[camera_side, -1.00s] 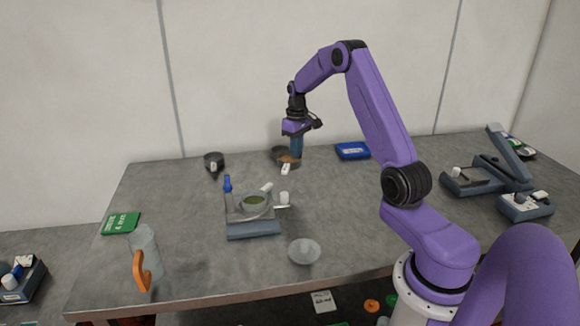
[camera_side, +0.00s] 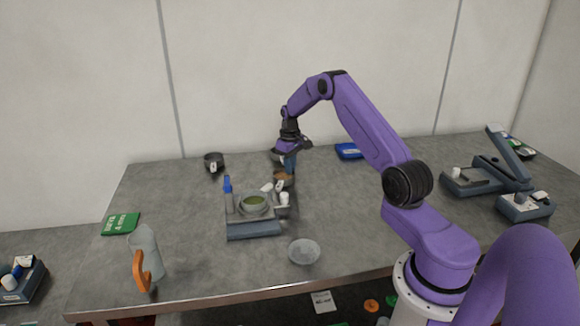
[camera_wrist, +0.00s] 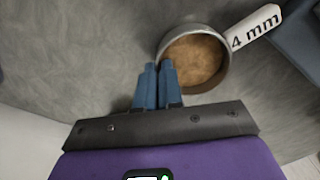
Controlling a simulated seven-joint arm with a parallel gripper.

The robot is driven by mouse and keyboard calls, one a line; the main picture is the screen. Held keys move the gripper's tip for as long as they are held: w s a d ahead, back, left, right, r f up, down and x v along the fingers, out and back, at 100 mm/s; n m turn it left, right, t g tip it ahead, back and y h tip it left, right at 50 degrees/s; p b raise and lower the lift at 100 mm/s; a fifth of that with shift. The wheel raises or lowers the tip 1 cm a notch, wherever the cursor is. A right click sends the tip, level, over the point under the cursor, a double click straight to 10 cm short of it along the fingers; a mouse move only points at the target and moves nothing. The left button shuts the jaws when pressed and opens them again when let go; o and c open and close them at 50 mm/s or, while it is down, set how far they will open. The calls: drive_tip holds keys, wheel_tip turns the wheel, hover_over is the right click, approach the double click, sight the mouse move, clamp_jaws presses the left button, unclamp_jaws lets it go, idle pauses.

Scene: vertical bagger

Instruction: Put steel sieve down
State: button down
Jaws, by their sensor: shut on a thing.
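The steel sieve (camera_side: 284,178) is a round grey pan with brown contents and a white handle tag. In the wrist view the sieve (camera_wrist: 195,62) shows its tag reading "4 mm", pointing right. My gripper (camera_side: 290,164) points down, its blue fingers shut on the sieve's rim; in the wrist view the gripper (camera_wrist: 158,72) meets the rim's left side. The sieve is just behind the grey bench unit (camera_side: 253,231). I cannot tell whether its base touches the table. A green card (camera_side: 120,223), with writing including "4 mm", lies at the table's left.
The bench unit carries a bowl of green material (camera_side: 256,203), a blue-capped bottle (camera_side: 228,190) and a white cup (camera_side: 284,198). A dark pan (camera_side: 214,161) stands behind. A clear dish (camera_side: 304,252) and an orange-handled pitcher (camera_side: 144,257) stand in front. Table right of the dish is clear.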

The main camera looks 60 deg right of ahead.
drive_tip(key=shift+f, duration=0.1)
drive_tip(key=c, duration=1.3)
unclamp_jaws()
